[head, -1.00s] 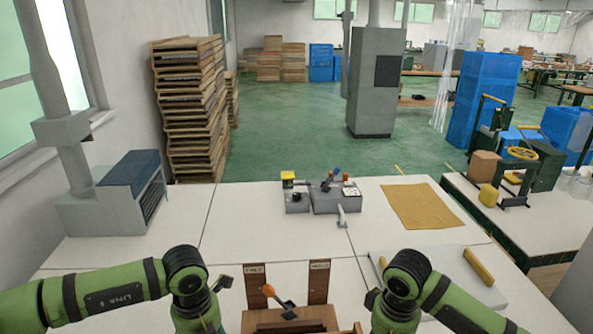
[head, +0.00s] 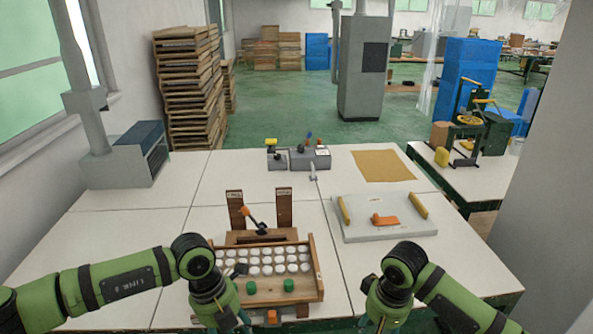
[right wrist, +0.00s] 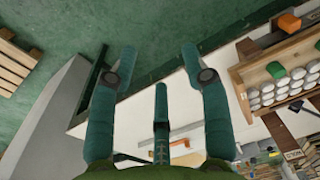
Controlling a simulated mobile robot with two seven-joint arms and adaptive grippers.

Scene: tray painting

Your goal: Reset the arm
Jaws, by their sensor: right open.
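My left gripper (head: 236,316) hangs at the bottom of the head view, beside the front left of a wooden tray (head: 318,268). Its fingers are dark and partly cut off, so its opening is unclear. My right gripper (head: 374,318) is over the table's front edge, right of the tray and apart from it. In the right wrist view its dark green fingers (right wrist: 160,68) are spread, with nothing between them. The tray holds rows of white round pieces (head: 267,270) and two green pieces (head: 289,285) at the front.
Behind the tray is a tool with an orange handle (head: 256,218) between two brown upright boards (head: 284,208). A pale board (head: 390,233) at right carries an orange tool (head: 385,220) and two yellow bars. A grey device (head: 310,157) and a tan cloth (head: 384,166) lie farther back.

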